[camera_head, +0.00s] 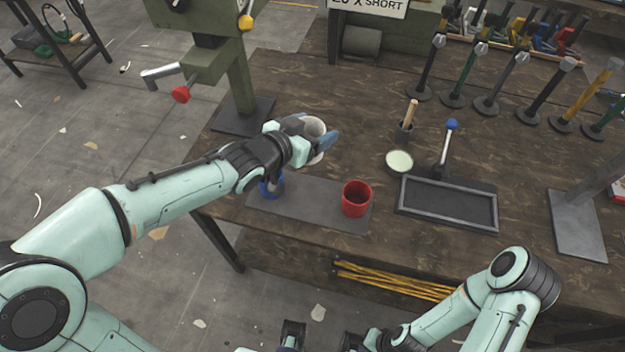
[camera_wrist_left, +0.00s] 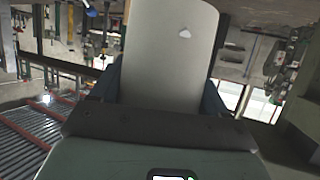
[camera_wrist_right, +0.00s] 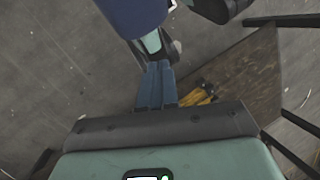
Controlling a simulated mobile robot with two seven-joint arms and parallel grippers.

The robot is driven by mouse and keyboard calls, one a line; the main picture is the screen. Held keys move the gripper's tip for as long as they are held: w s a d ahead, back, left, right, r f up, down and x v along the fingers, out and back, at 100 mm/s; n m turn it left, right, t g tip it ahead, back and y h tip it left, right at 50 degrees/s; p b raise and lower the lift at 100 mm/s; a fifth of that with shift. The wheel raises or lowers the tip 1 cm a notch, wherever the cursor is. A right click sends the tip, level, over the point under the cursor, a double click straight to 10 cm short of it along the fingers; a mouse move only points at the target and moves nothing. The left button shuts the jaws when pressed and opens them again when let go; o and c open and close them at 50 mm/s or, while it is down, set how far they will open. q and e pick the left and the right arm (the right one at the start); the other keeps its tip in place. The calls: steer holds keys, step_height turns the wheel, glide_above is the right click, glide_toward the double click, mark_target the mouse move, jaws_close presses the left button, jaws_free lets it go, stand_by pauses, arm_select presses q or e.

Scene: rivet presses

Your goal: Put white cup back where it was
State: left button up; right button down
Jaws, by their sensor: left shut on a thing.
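My left gripper (camera_head: 320,140) is shut on the white cup (camera_head: 314,127) and holds it over the workbench, behind the grey mat (camera_head: 318,222). The gripper hides part of the cup. In the left wrist view the white cup (camera_wrist_left: 170,45) fills the space between the fingers. On the mat stand a red cup (camera_head: 356,199) at the right end and a blue cup (camera_head: 272,187) at the left, partly hidden by my left wrist. The mat between them is bare. My right gripper (camera_wrist_right: 157,85) has its blue fingers together, empty, low in front of the bench.
A green press (camera_head: 238,75) stands behind my left wrist. Right of the mat are a pale round dish (camera_head: 399,161), a black tray (camera_head: 447,203), a blue-knobbed lever (camera_head: 451,125) and a pot with a wooden handle (camera_head: 405,130). Several upright tools line the back right.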

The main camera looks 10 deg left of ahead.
arm_select(q)
steer(key=f, duration=0.2)
steer(key=f+b, duration=0.1)
steer(key=s+f+b, duration=0.1)
steer(key=f, duration=0.1)
steer(key=shift+f, duration=0.35)
steer(key=shift+w+f+b, duration=0.2)
steer(key=shift+f+b, duration=1.4)
steer(key=shift+f, duration=4.45)
arm_select(e)
steer(key=shift+t, duration=0.3)
steer(key=shift+f, duration=2.75)
steer(key=shift+s, duration=0.1)
arm_select(q)
steer(key=shift+f, duration=0.2)
steer(key=o, duration=0.8)
arm_select(e)
steer(key=shift+f, duration=0.15)
arm_select(q)
steer(key=shift+r, duration=0.15)
